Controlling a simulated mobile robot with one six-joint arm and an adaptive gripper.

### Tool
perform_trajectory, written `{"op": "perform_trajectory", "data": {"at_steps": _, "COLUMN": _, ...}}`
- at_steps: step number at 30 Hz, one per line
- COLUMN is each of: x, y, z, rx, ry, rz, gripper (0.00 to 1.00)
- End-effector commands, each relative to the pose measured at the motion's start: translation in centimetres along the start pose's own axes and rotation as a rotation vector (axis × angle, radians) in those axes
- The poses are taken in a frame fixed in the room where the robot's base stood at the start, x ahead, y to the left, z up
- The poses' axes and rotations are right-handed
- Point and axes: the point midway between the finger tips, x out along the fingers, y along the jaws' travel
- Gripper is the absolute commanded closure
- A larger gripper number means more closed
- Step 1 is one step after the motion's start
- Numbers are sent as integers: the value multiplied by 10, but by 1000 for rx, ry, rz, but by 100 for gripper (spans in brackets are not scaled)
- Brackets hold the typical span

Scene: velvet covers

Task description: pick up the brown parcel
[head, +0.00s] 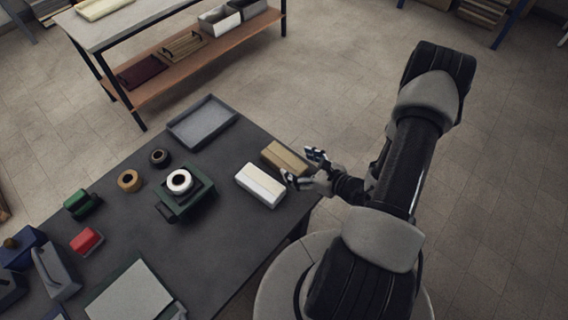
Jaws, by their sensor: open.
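The brown parcel (284,157) is a tan box lying on the dark table near its right edge. A white box (260,185) lies just in front of it, with its length at a similar slant. My gripper (302,168) is open and empty at the table's right edge, its fingers pointing left. One finger shows beside the parcel's right end and the other near the white box's right end. Whether either finger touches a box cannot be told from this view.
A grey tray (203,122) stands at the table's back corner. A green holder (184,199) with a white roll, a brown tape roll (129,180) and a dark roll (159,157) stand left of the boxes. A shelved bench (190,55) stands behind.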

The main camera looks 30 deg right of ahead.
Motion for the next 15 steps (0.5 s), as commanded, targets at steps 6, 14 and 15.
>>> {"op": "perform_trajectory", "data": {"at_steps": 6, "x": 17, "y": 1, "z": 0, "rx": -1, "ry": 0, "rz": 2, "gripper": 18}}
{"op": "perform_trajectory", "data": {"at_steps": 14, "x": 54, "y": 7, "z": -1, "rx": -3, "ry": -1, "rz": 4, "gripper": 18}}
{"op": "perform_trajectory", "data": {"at_steps": 15, "x": 58, "y": 7, "z": -1, "rx": -2, "ry": -1, "rz": 3, "gripper": 18}}
